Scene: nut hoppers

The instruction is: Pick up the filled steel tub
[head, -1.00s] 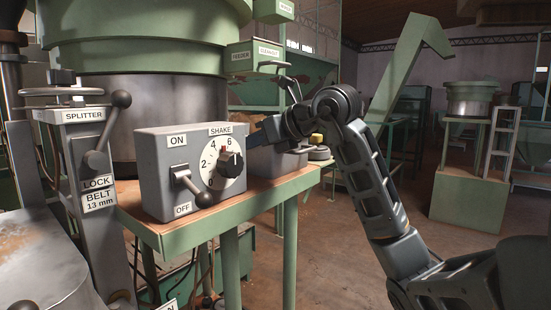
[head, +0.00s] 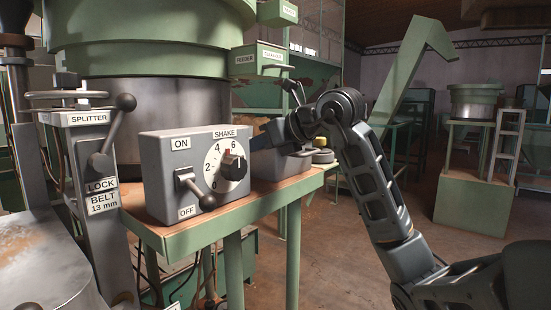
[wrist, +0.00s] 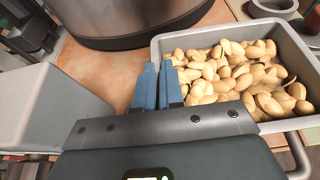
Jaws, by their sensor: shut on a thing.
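The steel tub (wrist: 212,38) is a grey rectangular pan filled with pale tan nuts (wrist: 235,75), at the right of the wrist view. In the head view the tub (head: 275,163) stands on the green bench behind the control box, partly hidden by it and by my arm. My gripper (wrist: 158,72) has its two blue fingers close together at the tub's left wall, shut on the tub there. The exact place of contact is hidden by the fingers. In the head view my gripper (head: 264,134) is partly hidden by the control box.
The grey control box (head: 165,150) with switch and dial stands close left of the tub. A large round steel drum (wrist: 125,15) is just beyond the fingers. A small round dish (wrist: 273,8) lies beyond the tub. Open floor (head: 350,250) is at the right.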

